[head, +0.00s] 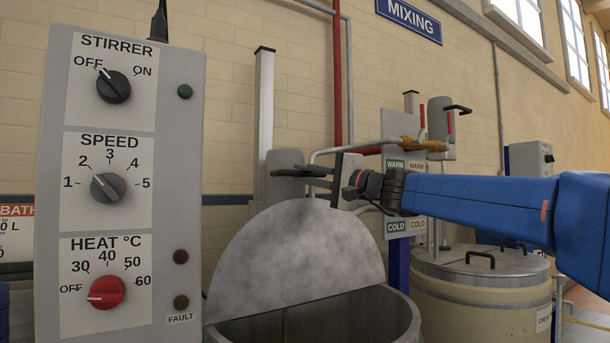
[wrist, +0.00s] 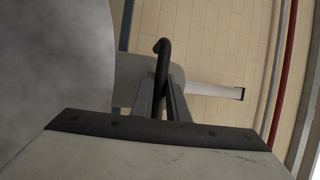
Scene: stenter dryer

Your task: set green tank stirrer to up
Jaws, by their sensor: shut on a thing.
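A stirrer with a grey rounded body (head: 284,160) hangs low on a pale upright post (head: 264,105), behind the nearer tank (head: 385,318). No green colour or name shows on this tank. My gripper (head: 305,176) reaches in from the right and is shut on the stirrer's dark handle.
A grey half-round lid (head: 300,250) stands raised over the open nearer tank, just below my gripper. A control box (head: 190,215) with knobs stands at left. A second, lidded tank (head: 480,275) stands at right, with pipes and a yellow valve (head: 425,144) above.

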